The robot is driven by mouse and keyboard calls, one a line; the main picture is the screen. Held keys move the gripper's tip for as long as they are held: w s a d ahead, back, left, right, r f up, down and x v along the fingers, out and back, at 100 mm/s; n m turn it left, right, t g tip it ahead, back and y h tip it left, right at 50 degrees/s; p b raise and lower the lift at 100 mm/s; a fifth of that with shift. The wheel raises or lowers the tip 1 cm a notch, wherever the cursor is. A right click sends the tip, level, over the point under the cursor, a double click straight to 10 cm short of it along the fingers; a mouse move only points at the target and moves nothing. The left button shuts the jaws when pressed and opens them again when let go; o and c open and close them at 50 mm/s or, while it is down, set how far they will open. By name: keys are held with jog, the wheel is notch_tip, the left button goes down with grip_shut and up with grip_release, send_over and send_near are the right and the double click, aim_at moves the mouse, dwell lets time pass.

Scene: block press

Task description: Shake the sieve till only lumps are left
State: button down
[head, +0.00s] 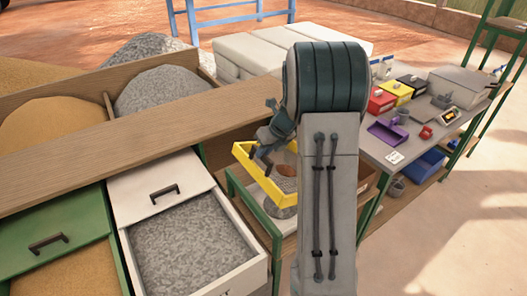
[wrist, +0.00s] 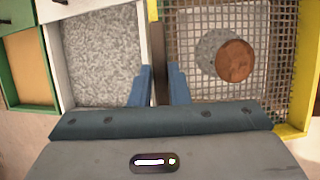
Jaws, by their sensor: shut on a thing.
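The sieve has a yellow frame (head: 243,161) and a wire mesh. It is held out beside the bins, over a green-framed stand. My gripper (head: 262,150) is at its far left side. In the wrist view, my gripper's blue fingers (wrist: 163,72) are closed about the sieve's left side, and the yellow frame (wrist: 300,130) shows at right. One brown lump (wrist: 235,60) appears to lie on the mesh (wrist: 190,30). No loose sand or gravel shows on the visible mesh. A round grey patch (wrist: 208,48) shows through it. My arm hides part of the sieve.
A white drawer of grey gravel (head: 190,250) and a green drawer of tan sand (head: 80,275) stand open at left. Sand and gravel heaps lie behind the wooden ledge (head: 80,160). A grey table (head: 410,160) at right holds coloured boxes. Open floor lies at lower right.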

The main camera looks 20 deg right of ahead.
jog(key=shift+d, duration=0.25)
jog(key=c, duration=1.4)
grip_release()
jog(key=shift+d, duration=0.15)
jog(key=shift+a, duration=0.2)
jog(key=shift+r, duration=0.25)
jog(key=b+v, duration=0.1)
jog(key=v, duration=1.2)
jog(key=shift+d, duration=0.2)
jog(key=shift+s+r, duration=0.1)
